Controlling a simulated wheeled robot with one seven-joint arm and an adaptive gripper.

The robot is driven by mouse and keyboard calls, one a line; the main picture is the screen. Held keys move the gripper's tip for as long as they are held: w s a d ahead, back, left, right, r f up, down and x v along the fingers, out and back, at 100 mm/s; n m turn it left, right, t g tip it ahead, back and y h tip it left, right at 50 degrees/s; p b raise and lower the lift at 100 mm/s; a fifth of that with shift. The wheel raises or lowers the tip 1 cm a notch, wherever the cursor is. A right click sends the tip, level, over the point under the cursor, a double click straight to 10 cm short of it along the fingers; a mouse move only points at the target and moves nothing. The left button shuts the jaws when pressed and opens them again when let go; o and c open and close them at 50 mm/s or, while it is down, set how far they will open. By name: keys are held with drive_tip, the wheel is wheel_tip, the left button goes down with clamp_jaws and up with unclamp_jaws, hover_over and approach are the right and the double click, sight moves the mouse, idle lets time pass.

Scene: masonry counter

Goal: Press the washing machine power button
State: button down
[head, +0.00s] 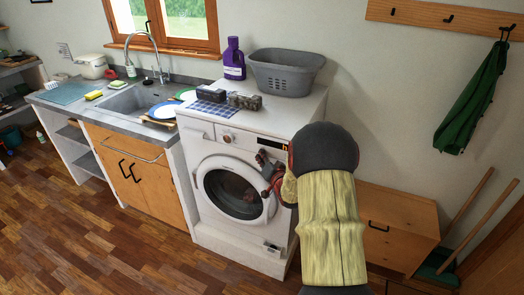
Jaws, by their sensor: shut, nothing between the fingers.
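The white washing machine (206,222) stands in the middle of the head view, with its round door (201,186) closed. Its control panel runs along the upper front, with a round knob (227,138) near the middle and a dark display (283,149) at the right, partly beside my arm. I cannot make out which control is the power button. My gripper (262,168) is shut and empty in front of the machine's upper right front, just below the panel. I cannot tell whether it touches the machine. My arm hides the panel's right end.
A grey basket (286,75), a purple bottle (234,62) and two dark grey objects stand on the machine. A sink counter (135,126) with a wooden cabinet adjoins on the left. A low wooden cabinet (398,215) is at the right. The floor at the front left is clear.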

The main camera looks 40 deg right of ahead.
idle(0.3)
drive_tip(key=shift+s+a, duration=0.25)
drive_tip(key=shift+a, duration=0.25)
drive_tip(key=shift+a, duration=0.1)
drive_tip(key=shift+s+a, duration=0.4)
drive_tip(key=shift+a, duration=0.5)
drive_tip(key=shift+s+a, duration=0.35)
drive_tip(key=shift+a, duration=0.55)
drive_tip(key=shift+s+a, duration=0.4)
drive_tip(key=shift+a, duration=0.5)
